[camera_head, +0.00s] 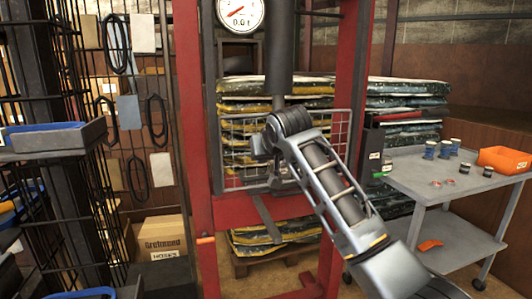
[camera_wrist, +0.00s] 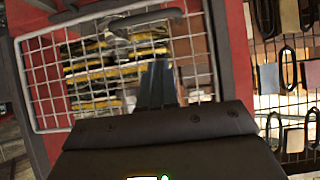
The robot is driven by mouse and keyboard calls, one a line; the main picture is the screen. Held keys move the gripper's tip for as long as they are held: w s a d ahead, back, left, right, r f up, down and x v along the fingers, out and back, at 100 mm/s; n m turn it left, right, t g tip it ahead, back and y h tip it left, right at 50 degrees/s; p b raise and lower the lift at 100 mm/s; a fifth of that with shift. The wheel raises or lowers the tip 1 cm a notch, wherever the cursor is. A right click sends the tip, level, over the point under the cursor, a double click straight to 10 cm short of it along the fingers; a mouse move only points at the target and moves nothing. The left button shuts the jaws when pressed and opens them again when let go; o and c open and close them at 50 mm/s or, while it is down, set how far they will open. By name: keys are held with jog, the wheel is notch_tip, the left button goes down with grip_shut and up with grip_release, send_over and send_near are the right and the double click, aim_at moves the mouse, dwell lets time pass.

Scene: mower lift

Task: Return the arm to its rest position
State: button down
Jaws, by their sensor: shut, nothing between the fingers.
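My gripper (camera_wrist: 158,68) shows in the wrist view as two dark fingers side by side, shut with nothing between them. They stand in front of the wire mesh guard (camera_wrist: 45,75) of a red press; I cannot tell the gap. In the head view my arm reaches from the lower right up to the press, bent, with its far end in front of the guard (camera_head: 340,130). The fingers cannot be made out clearly there.
The red press frame (camera_head: 186,100) carries a gauge (camera_head: 240,14). A grey cart (camera_head: 420,178) with small cans and an orange bin (camera_head: 503,159) stands at the right. A black wire rack (camera_head: 85,200) is at the left. Stacked bags (camera_head: 408,87) lie behind.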

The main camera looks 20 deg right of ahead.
jog(key=s+a+f+m+t+y, duration=0.1)
jog(key=s+a+f, duration=0.2)
jog(key=s+f, duration=1.1)
jog(key=s+a+f+t+y, duration=0.1)
jog(key=s+a+f, duration=0.1)
jog(key=s+f, duration=1.25)
jog(key=s+d+h, duration=0.1)
jog(key=s+d, duration=0.2)
jog(key=s, duration=1.8)
jog(key=s+d+r, duration=0.2)
jog(key=s+r, duration=0.3)
jog(key=s, duration=0.3)
jog(key=s+d+r+n+t+h, duration=0.1)
jog(key=s+d+r, duration=0.1)
jog(key=s+r, duration=0.4)
jog(key=s, duration=0.3)
jog(key=shift+r+t, duration=0.15)
jog(key=shift+t, duration=0.15)
